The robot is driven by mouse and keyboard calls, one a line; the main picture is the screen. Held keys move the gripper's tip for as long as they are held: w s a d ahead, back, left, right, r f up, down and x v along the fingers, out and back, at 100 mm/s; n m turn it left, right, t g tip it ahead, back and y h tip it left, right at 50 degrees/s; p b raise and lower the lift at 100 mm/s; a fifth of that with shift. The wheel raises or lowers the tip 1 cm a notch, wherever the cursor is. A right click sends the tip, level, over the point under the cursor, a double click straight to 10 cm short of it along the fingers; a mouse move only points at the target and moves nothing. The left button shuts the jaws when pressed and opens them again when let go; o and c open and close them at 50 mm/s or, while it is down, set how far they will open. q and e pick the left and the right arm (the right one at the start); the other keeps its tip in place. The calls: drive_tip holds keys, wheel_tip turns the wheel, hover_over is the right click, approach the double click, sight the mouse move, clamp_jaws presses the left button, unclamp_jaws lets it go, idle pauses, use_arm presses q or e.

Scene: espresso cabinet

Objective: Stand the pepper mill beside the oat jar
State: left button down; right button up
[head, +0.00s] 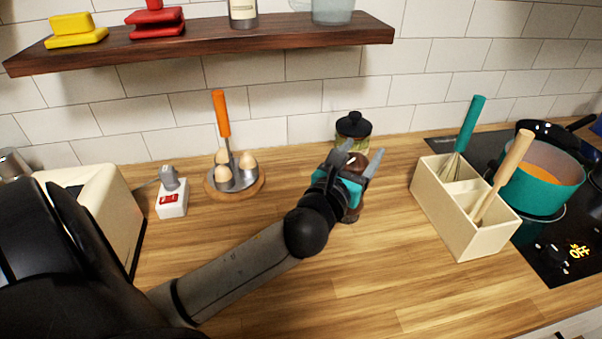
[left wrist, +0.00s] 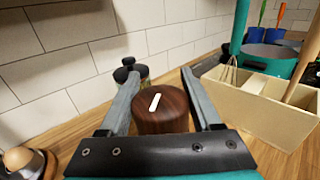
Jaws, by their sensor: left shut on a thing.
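The pepper mill is dark reddish-brown wood and shows partly below my left gripper (head: 360,160) in the head view, about upright. In the left wrist view, its round top (left wrist: 160,104) with a white mark sits between the two fingers. My left gripper is shut on it. Whether its base touches the counter, I cannot tell. The oat jar (head: 354,126), glass with a black knobbed lid, stands behind the gripper near the wall, partly hidden. It also shows in the left wrist view (left wrist: 123,75), just behind and left of the mill. My right gripper is out of view.
A cream utensil box (head: 462,222) with a whisk and wooden handle stands right, before the teal pot (head: 545,187) on the hob. Left are an egg holder (head: 236,183), a socket block (head: 172,205) and a toaster (head: 105,205). The front counter is clear.

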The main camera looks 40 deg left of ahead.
use_arm(q)
drive_tip(key=w+a+r+n+g+y+p, duration=0.1)
drive_tip(key=w+a+r+n+y, duration=0.15)
drive_tip(key=a, duration=0.65)
drive_tip(key=w+a+r+n+g+y+p, duration=0.1)
drive_tip(key=w+a+r+y+p, duration=0.2)
drive_tip(key=a, duration=0.7)
wheel_tip(320, 180, down, 9)
drive_tip(key=b, duration=0.5)
drive_tip(key=shift+w+r, duration=0.15)
drive_tip(key=shift+w, duration=0.05)
drive_tip(key=shift+b, duration=0.3)
drive_tip(key=shift+c, duration=0.4)
unclamp_jaws()
drive_tip(key=shift+f, duration=0.25)
drive_tip(key=p+v, duration=0.1)
drive_tip(key=v, duration=1.1)
drive_tip(key=shift+r, duration=0.15)
